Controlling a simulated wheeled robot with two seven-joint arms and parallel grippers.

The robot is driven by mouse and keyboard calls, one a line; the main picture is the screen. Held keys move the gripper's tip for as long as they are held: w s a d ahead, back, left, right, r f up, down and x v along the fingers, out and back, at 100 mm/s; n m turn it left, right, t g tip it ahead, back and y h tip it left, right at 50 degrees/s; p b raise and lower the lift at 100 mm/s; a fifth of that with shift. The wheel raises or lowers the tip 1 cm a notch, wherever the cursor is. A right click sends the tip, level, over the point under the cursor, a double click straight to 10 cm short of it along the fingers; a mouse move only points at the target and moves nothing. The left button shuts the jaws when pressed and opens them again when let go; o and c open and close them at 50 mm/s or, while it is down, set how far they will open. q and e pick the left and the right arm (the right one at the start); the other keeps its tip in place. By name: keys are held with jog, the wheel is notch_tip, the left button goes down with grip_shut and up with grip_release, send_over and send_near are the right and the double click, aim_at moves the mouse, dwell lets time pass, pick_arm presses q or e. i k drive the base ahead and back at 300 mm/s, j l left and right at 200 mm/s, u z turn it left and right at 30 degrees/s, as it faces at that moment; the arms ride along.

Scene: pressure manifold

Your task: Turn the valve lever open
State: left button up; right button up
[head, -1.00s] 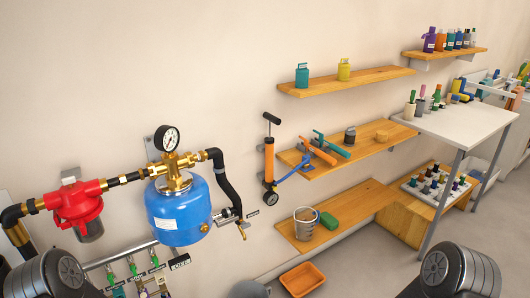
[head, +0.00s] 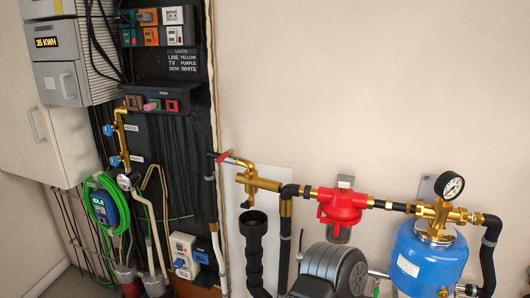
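A small red lever (head: 224,156) sits on a brass valve (head: 240,163) on the pipe at the middle of the wall, left of the red filter. The lever lies at a slant; whether the valve is open or shut I cannot tell. A brass fitting (head: 262,183) continues from it to the right, above a black ribbed funnel-topped pipe. Neither of my grippers is in view. Only a dark rounded part of my own arm shows at the bottom, in front of the lower pipework.
A red filter (head: 342,206), a pressure gauge (head: 449,185) and a blue tank (head: 428,252) follow along the pipe to the right. A dark electrical panel (head: 160,100) with sockets and cables stands left. The upper right wall is bare.

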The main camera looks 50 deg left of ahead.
aim_at(220, 159)
jog(key=u, duration=2.1)
jog(key=i+j, duration=0.45)
jog(key=j, duration=0.15)
jog(key=i+j+z, duration=0.1)
jog(key=z, duration=1.5)
